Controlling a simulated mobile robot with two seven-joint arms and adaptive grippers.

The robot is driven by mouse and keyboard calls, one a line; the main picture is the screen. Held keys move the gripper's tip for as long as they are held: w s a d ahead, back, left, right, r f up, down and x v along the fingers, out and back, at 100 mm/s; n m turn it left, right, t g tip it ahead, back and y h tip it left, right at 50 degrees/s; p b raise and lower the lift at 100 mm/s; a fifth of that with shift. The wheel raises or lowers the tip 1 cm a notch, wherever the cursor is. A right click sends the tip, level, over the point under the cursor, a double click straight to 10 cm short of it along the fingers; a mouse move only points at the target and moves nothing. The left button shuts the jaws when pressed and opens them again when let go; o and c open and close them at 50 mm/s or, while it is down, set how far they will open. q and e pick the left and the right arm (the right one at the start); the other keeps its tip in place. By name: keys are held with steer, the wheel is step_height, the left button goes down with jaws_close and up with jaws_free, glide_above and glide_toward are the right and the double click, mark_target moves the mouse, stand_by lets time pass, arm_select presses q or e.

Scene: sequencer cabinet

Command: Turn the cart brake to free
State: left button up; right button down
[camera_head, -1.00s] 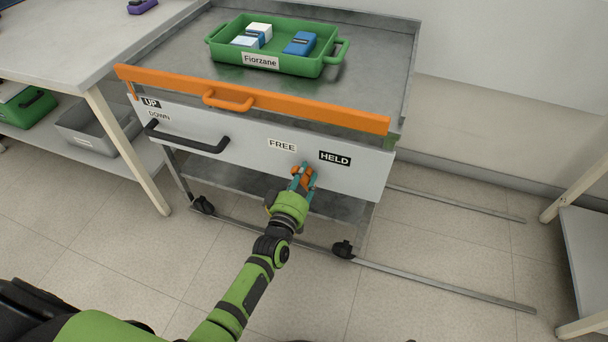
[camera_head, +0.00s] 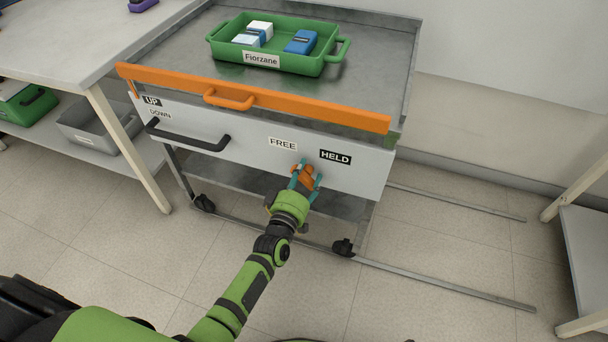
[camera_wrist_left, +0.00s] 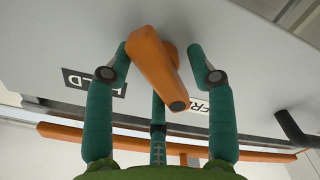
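The orange brake lever (camera_head: 307,174) is on the cart's white front panel, below and between the FREE label (camera_head: 283,144) and the HELD label (camera_head: 335,157). In the left wrist view, the lever (camera_wrist_left: 155,68) leans so that its dark-tipped end lies nearer the FREE label (camera_wrist_left: 197,104) than the HELD label (camera_wrist_left: 94,83). My left gripper (camera_wrist_left: 165,60) is open, with its teal fingers apart on both sides of the lever. The left-hand finger in that view is close to the lever; I cannot tell if it touches. My right gripper is not in view.
The cart has an orange bar (camera_head: 260,99) and a black handle (camera_head: 187,136) marked UP and DOWN. A green tray (camera_head: 290,66) with several boxes sits on top. Tables stand left (camera_head: 85,50) and right (camera_head: 590,245). Floor rails extend right.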

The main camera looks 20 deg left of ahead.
arm_select(q)
steer(key=s, duration=1.2)
steer(key=shift+a, duration=0.25)
